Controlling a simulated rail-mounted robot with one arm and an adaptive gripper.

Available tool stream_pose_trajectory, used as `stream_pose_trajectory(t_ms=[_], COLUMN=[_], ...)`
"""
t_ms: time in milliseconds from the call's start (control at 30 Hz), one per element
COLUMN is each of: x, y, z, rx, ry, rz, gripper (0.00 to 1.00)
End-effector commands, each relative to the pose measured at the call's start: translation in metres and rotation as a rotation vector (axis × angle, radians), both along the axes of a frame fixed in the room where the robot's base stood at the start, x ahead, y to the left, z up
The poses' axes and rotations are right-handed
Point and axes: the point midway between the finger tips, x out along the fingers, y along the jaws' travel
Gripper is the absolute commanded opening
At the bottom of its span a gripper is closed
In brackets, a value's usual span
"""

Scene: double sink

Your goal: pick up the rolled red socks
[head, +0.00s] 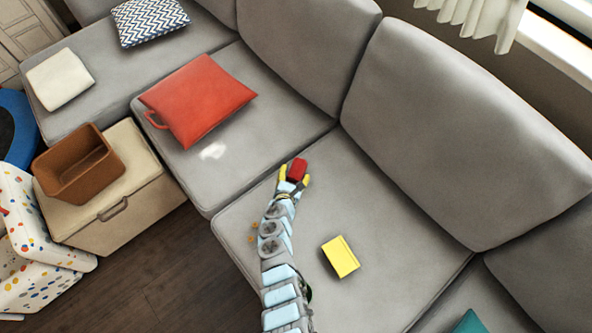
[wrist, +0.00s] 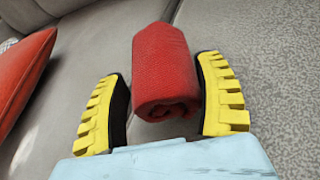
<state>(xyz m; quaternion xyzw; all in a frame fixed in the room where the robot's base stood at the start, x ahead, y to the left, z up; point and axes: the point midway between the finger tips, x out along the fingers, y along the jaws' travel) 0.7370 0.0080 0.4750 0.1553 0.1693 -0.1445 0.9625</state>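The rolled red socks (head: 298,168) are a small red roll at the far end of my arm, over the grey sofa seat in the head view. In the wrist view the socks (wrist: 166,70) lie between the two yellow fingers of my gripper (wrist: 167,105), with the rolled end facing the camera. My gripper (head: 294,177) is open around the socks. A clear gap shows between the left finger and the socks. The right finger is very close to them; I cannot tell whether it touches. The underside of the socks is hidden.
A yellow book-like block (head: 340,257) lies on the same seat, right of my arm. A red cushion (head: 197,100) lies on the neighbouring seat. Grey backrests (head: 450,130) rise behind. A brown box (head: 78,165) stands on a beige ottoman (head: 125,215) at left. The seat around the socks is clear.

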Motion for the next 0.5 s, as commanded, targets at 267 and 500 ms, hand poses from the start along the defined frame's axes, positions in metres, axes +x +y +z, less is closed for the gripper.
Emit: stream_pose_trajectory(t_ms=[267, 500], x=[-0.0001, 0.0000], y=[0.0000, -0.0001], z=[0.0001, 0.0068], rx=[0.000, 0.000], ry=[0.000, -0.001], rz=[0.000, 0.000], gripper=[0.38, 0.38])
